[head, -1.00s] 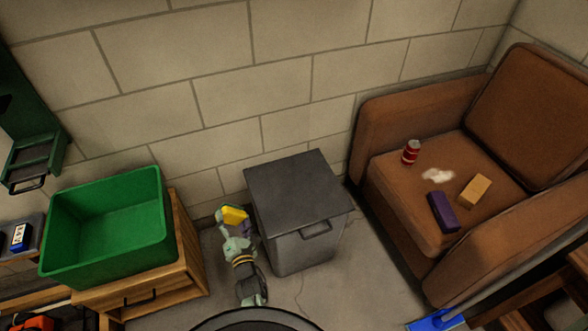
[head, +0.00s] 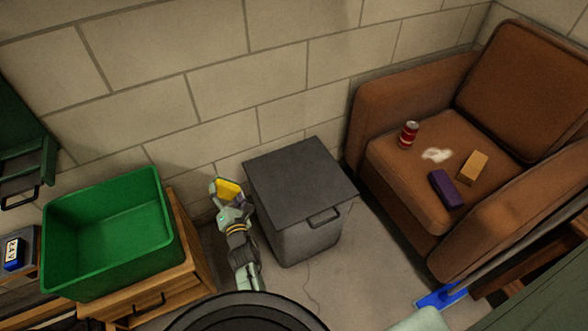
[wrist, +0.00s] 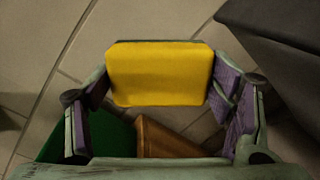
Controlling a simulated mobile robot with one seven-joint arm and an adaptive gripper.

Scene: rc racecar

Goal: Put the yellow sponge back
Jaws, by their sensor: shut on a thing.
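The yellow sponge (head: 229,188) is held up in my gripper (head: 226,194), between the green bin and the dark grey box. In the wrist view the sponge (wrist: 160,74) fills the space between the two purple-padded fingers of my gripper (wrist: 160,85). A dark layer shows along the sponge's top edge there. The gripper is shut on the sponge. The open green bin (head: 62,232) stands on a wooden cabinet to the left of the gripper and looks empty. The sponge is apart from the bin.
The dark grey lidded box (head: 300,172) stands close to the right of my gripper. The wooden cabinet (head: 195,250) is at left. A brown armchair (head: 400,118) holds a red can (head: 408,135), a purple block (head: 446,189), a tan block (head: 474,167) and a white spill (head: 437,155). A blue tool head (head: 440,298) lies at lower right.

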